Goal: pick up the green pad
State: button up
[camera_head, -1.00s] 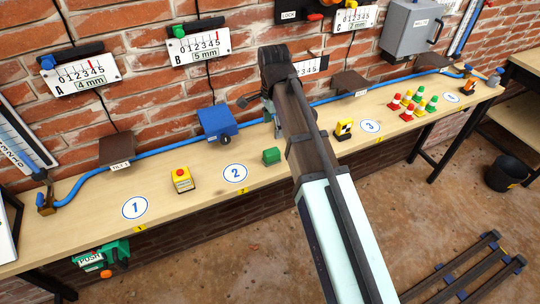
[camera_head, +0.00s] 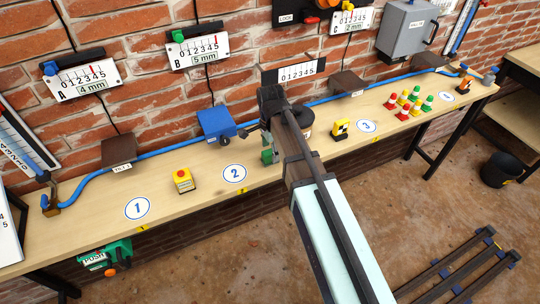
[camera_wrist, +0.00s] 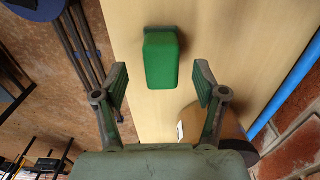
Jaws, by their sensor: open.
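The green pad (camera_wrist: 161,60) is a small green block with rounded edges on the wooden bench. In the wrist view it lies ahead of my gripper (camera_wrist: 160,85), roughly centred between the two fingers. The fingers are apart and nothing is between their tips that I can see gripped. In the head view the green pad (camera_head: 267,157) is partly hidden by my gripper (camera_head: 262,140), which is just above and beside it.
A brown round object (camera_wrist: 228,125) stands close to one finger. A blue box (camera_head: 216,122) and blue hose (camera_head: 165,151) run along the wall.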

aim_at(270, 152)
jog(key=shift+a+f+p, duration=0.1)
jog(key=shift+f+p, duration=0.45)
jog(key=shift+f, duration=1.3)
jog(key=shift+c, duration=0.4)
jog(key=c, duration=1.2)
